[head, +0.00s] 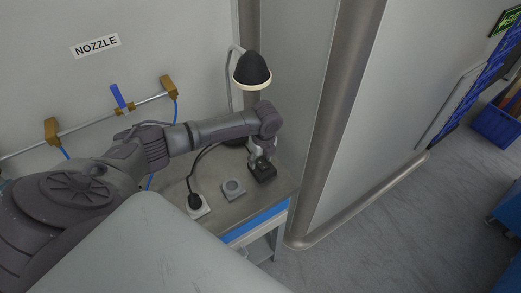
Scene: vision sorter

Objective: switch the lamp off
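The lamp (253,70) has a black shade with a cream underside on a curved grey stem. It stands at the back of the small worktop, and my arm hides part of its base. I cannot tell for sure whether it is lit. My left arm reaches in from the left, and its gripper (257,160) points down at a small black box (264,173) on the worktop. The fingertips are at or just above the box; contact and finger opening are too small to tell. A black cable runs from the lamp area to a black plug (195,201) in a white socket. My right gripper is not in view.
A grey block with a round face (232,188) sits on the worktop (215,217) between socket and black box. A rail with a blue lever (117,96) is on the wall under a NOZZLE sign (96,46). A wall corner (318,200) stands close right of the worktop.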

